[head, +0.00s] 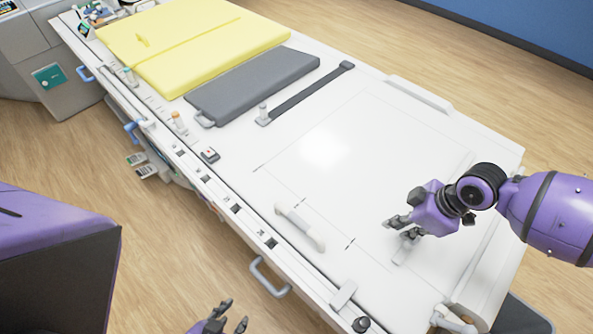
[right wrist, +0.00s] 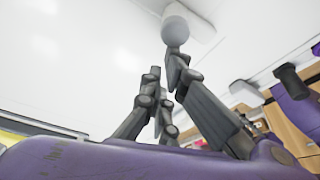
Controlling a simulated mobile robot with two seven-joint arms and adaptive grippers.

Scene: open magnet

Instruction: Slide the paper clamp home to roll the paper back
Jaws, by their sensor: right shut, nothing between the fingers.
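My right gripper (head: 398,228) is low over the white table top, shut and empty. A light grey block (head: 403,253) lies just below it, partly hidden by the fingers; it may be the paper clamp, but I cannot be sure. In the right wrist view, a round grey knob (right wrist: 175,30) on a pale base is just beyond my right fingertips (right wrist: 166,72); I cannot tell whether they touch. A large pale sheet outline (head: 345,150) marks the table top, and no loose paper is clear. My left gripper (head: 236,313) is at the bottom edge, fingers apart and empty, beside the table.
A dark bar (head: 308,93) with a small knob lies across the table beside a grey pad (head: 255,85) and yellow pads (head: 190,40). A white handle (head: 300,227) stands near the front edge. Blue-grey side handles (head: 270,277) stick out. The table's middle is clear.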

